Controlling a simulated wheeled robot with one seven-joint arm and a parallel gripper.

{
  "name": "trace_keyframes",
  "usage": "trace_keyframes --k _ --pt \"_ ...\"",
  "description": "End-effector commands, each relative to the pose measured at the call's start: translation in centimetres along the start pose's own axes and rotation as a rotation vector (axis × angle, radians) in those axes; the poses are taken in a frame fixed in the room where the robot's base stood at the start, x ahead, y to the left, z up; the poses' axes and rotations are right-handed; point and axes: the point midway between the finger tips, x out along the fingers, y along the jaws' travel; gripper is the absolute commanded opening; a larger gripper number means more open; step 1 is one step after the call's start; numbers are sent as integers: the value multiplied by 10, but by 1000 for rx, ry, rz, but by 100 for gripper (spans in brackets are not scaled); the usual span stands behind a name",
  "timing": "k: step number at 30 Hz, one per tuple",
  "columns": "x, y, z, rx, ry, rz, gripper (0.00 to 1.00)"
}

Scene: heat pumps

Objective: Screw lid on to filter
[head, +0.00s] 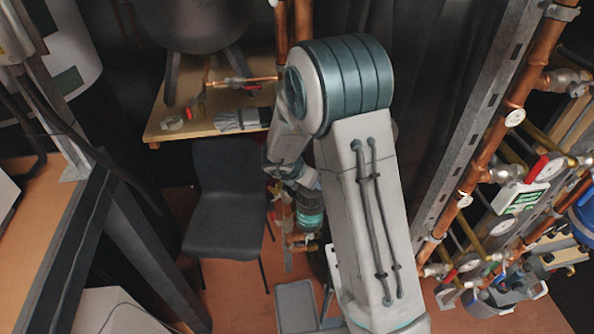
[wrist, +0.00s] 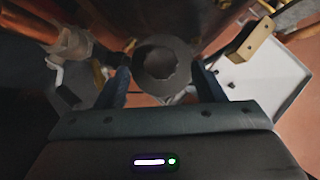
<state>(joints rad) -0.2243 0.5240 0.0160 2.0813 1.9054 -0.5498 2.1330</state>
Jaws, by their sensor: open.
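My gripper (wrist: 161,72) is open, with one finger on each side of a dark grey round part (wrist: 160,62) in the wrist view. This part looks like a cap or cup with a notched edge. I cannot tell whether it is the lid or the filter body, or whether the fingers touch it. In the head view, a dark-topped cylinder with a teal lower part (head: 310,219) hangs among copper pipes just below the end of my arm. It looks like the filter. My fingers are mostly hidden there, and no separate lid can be made out.
A dark chair (head: 232,205) stands left of my arm. Behind it, a wooden table (head: 165,130) holds gloves (head: 238,120) and small parts. Copper pipes with valves and gauges (head: 515,118) rise at the right. A pale tray (wrist: 272,80) shows at right in the wrist view.

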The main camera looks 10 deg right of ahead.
Motion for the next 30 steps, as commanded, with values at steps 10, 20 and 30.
trace_keyframes --k 10,20,30 --pt "-72 1 1 2 -4 5 62" --pt "-108 1 1 0 -2 2 62" --pt "-120 10 21 -162 -73 112 62"
